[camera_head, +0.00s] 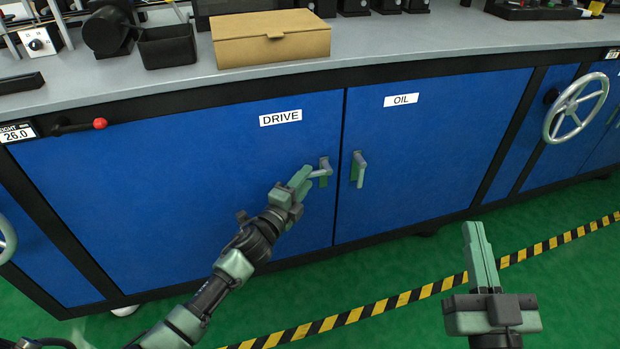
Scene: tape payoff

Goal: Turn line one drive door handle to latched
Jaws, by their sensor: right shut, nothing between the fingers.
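The drive door (190,175) is a blue panel with a white DRIVE label (281,117). Its grey-green handle (324,165) sits near the door's right edge, and its lever points left, close to level. My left gripper (305,177) reaches up from below left, with its fingertips at the free end of the lever. The fingers overlap the lever end, so I cannot tell whether they grip it. My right gripper (474,228) is shut and empty, over the floor at lower right, well away from the handle.
The neighbouring OIL door (430,150) has a handle (359,169) hanging downward. A red-knobbed lever (98,124) is at left and a handwheel (576,107) at right. A cardboard box (270,40) stands on the grey counter. Striped tape (400,300) crosses the green floor.

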